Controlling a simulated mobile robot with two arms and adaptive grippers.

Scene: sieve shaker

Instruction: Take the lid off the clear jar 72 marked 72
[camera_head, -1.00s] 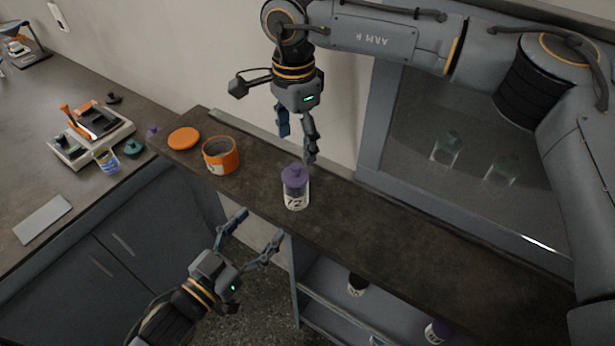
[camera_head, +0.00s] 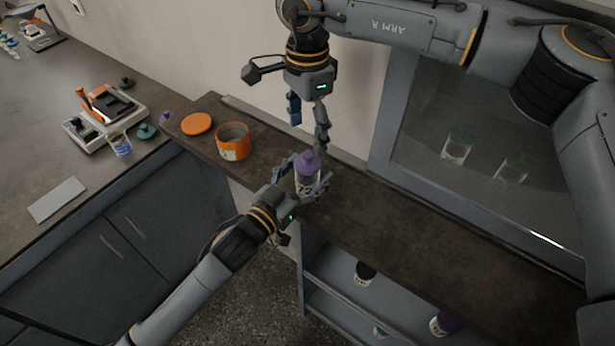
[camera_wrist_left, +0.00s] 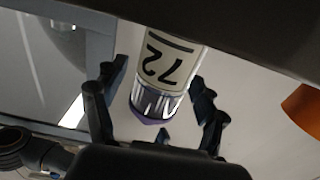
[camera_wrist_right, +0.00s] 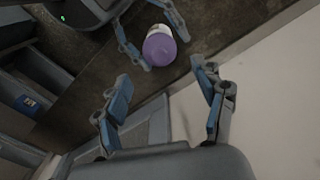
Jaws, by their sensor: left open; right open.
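The clear jar 72 (camera_head: 305,184) stands upright on the dark narrow counter with its purple lid (camera_head: 307,161) on. Its "72" label (camera_wrist_left: 165,58) shows in the left wrist view. My left gripper (camera_head: 308,181) is open, with its fingers on either side of the jar; I cannot tell whether they touch it. My right gripper (camera_head: 308,138) is open and empty, pointing down above and behind the jar. In the right wrist view the purple lid (camera_wrist_right: 159,48) is beyond my right fingertips, and my left fingers are around the jar.
An open orange jar (camera_head: 233,142) and its orange lid (camera_head: 196,123) sit left of jar 72 on the counter (camera_head: 400,235). A glazed cabinet (camera_head: 480,110) stands behind at right. More jars (camera_head: 364,272) stand on the shelf below. The counter right of jar 72 is clear.

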